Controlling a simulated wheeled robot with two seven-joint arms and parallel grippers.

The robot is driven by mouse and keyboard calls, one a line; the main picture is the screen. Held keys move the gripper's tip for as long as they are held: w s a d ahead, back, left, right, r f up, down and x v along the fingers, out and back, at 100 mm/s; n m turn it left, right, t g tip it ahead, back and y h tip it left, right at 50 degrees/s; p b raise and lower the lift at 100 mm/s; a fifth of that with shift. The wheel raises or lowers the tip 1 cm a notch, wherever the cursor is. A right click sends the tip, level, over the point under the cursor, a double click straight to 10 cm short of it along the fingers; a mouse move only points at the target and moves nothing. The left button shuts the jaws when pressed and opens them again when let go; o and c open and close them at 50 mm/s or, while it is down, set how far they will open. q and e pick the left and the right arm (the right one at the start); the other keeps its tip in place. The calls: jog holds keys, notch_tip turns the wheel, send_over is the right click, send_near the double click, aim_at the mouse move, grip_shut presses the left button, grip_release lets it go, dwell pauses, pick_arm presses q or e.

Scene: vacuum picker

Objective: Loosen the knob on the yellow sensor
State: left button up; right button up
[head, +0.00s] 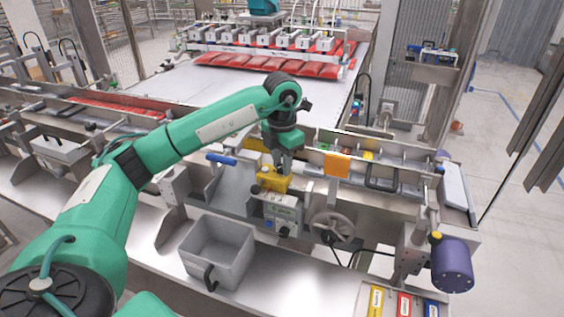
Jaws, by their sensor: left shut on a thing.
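The yellow sensor (270,181) sits on the machine's front rail, just right of the middle of the head view. My left gripper (286,170) points straight down onto the sensor's upper right part. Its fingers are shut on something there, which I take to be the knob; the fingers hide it. A small black round part (256,189) shows at the sensor's lower left. My right gripper is not in view.
A grey control box (277,212) is mounted just below the sensor, with a handwheel (333,228) to its right. An open grey bin (218,246) stands on the front ledge. An orange plate (337,165) is close right of my gripper.

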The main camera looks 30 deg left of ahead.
pick_arm(q)
jog(key=shift+r+n, duration=0.1)
jog(key=shift+n, duration=0.3)
jog(key=o, duration=1)
jog(key=shift+c, duration=0.2)
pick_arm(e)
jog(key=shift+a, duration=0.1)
pick_arm(q)
notch_tip(320, 180, up, 14)
jog(key=shift+p, duration=0.3)
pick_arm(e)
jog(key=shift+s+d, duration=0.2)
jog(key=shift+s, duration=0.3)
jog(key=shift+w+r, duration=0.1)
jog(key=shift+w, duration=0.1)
